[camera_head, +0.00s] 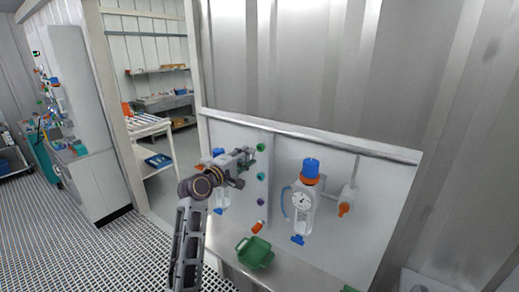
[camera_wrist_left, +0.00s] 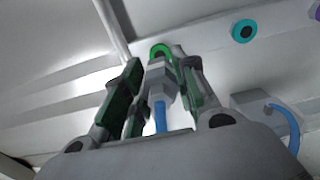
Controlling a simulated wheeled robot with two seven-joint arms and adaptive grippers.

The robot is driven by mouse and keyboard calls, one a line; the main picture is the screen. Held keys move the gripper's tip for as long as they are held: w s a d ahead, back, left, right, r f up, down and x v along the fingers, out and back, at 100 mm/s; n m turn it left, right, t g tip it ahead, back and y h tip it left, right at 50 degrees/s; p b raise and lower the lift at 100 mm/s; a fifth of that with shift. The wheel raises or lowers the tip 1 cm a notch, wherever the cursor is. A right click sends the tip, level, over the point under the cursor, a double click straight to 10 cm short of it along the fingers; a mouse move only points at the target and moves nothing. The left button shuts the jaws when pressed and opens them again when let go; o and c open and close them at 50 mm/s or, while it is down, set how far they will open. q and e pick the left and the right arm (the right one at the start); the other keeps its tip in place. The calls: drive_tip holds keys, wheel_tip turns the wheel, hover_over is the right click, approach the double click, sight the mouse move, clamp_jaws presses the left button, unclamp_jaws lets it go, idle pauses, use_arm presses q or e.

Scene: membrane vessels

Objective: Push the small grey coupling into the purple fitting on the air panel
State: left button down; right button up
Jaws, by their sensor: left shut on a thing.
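My left gripper (camera_head: 247,158) is at the air panel (camera_head: 233,127), beside the top green fitting (camera_head: 261,147). In the left wrist view its fingers (camera_wrist_left: 160,85) are shut on the small grey coupling (camera_wrist_left: 158,76), with a blue hose (camera_wrist_left: 160,116) below it. The coupling's far end overlaps the green ring (camera_wrist_left: 160,48); I cannot tell whether they touch. In the left wrist view, purple shows at the right edge (camera_wrist_left: 316,12), beyond the teal fitting (camera_wrist_left: 243,31). My right gripper is not in view.
A filter unit with a gauge (camera_head: 302,200) and an orange-tipped valve (camera_head: 345,200) are on the panel at the right. Another blue-capped unit is partly behind my arm.

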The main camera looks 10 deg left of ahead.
use_arm(q)
drive_tip(key=shift+s+a, duration=0.15)
drive_tip(key=shift+s, duration=0.25)
idle(0.3)
drive_tip(key=shift+f, duration=0.65)
wheel_tip(320, 180, down, 25)
drive_tip(key=n+b, duration=0.7)
drive_tip(key=n, duration=1.1)
drive_tip(key=shift+s+a, duration=0.15)
drive_tip(key=shift+s, duration=0.25)
drive_tip(key=shift+w+r, duration=0.15)
drive_tip(key=shift+w, duration=0.05)
